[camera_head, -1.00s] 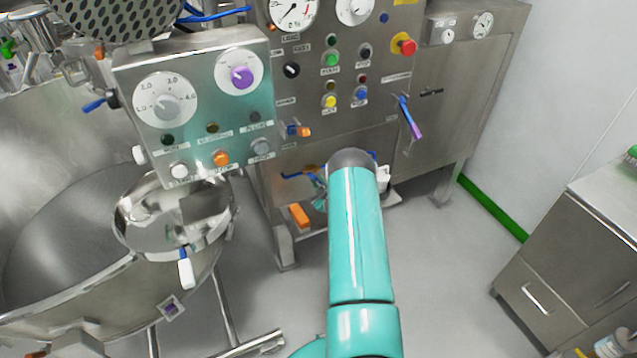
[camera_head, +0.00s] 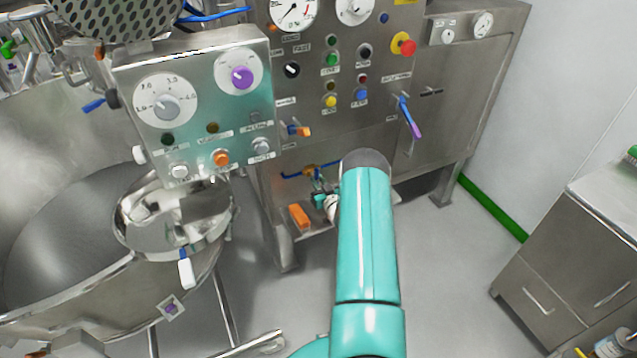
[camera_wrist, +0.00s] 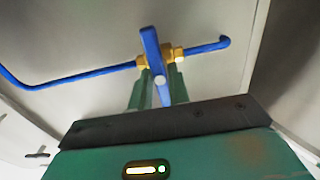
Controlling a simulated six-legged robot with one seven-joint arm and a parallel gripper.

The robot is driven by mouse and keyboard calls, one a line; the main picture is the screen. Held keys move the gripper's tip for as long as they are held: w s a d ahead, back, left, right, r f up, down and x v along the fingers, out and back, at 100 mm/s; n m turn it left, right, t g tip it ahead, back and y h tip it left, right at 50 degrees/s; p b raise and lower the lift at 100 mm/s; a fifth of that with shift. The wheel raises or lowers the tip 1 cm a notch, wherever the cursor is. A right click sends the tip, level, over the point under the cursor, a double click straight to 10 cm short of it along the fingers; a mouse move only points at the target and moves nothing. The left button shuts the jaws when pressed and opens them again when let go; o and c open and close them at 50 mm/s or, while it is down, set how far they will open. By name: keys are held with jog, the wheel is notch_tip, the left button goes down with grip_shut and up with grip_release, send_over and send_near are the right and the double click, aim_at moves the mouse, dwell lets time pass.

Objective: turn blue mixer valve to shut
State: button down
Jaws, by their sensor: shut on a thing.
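The blue mixer valve has a blue lever handle (camera_wrist: 151,50) on a brass body (camera_wrist: 172,56) in a thin blue pipe, seen in the wrist view. The handle lies crosswise to the pipe, slightly tilted. My gripper (camera_wrist: 158,88) has its green fingers on both sides of the handle's lower end and is shut on it. In the head view, the valve's brass part (camera_head: 311,171) and blue pipe show low on the steel cabinet, with my gripper (camera_head: 319,194) just below, partly hidden by my arm.
A control panel (camera_head: 205,110) hangs over a large steel bowl (camera_head: 60,310) at left. Another valve with a blue and purple handle (camera_head: 410,118) is on the cabinet. Open floor (camera_head: 450,270) lies right, before a drawer unit (camera_head: 560,290).

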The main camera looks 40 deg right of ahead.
dwell(0.4)
jog(key=c, duration=1.3)
grip_release()
jog(key=shift+s, duration=0.1)
jog(key=v, duration=1.3)
jog(key=shift+s+a, duration=0.15)
jog(key=shift+s, duration=0.2)
